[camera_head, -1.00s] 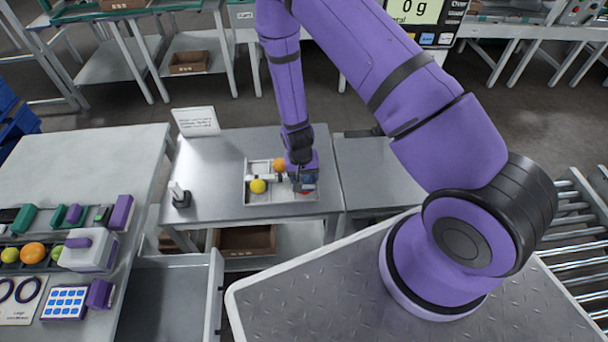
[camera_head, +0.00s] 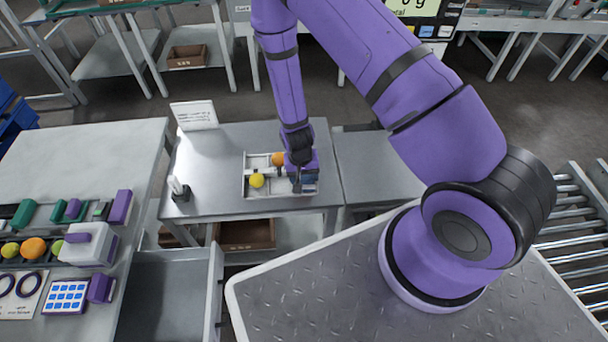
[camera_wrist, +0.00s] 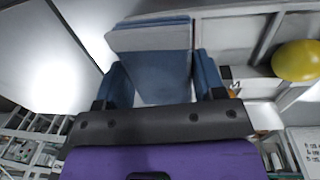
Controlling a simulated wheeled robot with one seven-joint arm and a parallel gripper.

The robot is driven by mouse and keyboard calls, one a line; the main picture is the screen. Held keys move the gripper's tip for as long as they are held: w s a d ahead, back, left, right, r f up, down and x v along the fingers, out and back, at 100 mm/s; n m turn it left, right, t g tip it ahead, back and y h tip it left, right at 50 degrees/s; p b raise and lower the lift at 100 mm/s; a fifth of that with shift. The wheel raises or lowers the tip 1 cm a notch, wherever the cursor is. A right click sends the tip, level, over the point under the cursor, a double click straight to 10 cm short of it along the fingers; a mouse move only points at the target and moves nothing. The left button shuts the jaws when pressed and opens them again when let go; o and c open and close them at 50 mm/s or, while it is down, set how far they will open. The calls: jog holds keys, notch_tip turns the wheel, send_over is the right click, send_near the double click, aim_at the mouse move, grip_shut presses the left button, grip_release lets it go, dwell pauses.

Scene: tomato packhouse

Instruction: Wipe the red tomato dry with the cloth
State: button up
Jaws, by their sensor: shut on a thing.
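My gripper (camera_head: 303,182) is over the right part of a pale divided tray (camera_head: 280,195) on the metal table. In the wrist view my gripper (camera_wrist: 160,78) is shut on a folded blue-grey cloth (camera_wrist: 150,40), which sticks out beyond the two blue fingers. The red tomato is not visible now; the gripper and cloth cover the right part of the tray. I cannot tell whether the cloth touches the tomato.
A yellow tomato (camera_head: 257,180) and an orange tomato (camera_head: 278,158) lie in the tray left of my gripper; the yellow one also shows in the wrist view (camera_wrist: 297,61). A white sign (camera_head: 194,115) and a small stand (camera_head: 179,189) are on the table's left.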

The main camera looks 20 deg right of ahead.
jog(key=shift+f, duration=0.1)
jog(key=shift+w+d, duration=0.2)
jog(key=shift+w, duration=0.45)
jog(key=shift+w+d, duration=0.2)
jog(key=shift+w, duration=0.4)
jog(key=shift+r, duration=3.55)
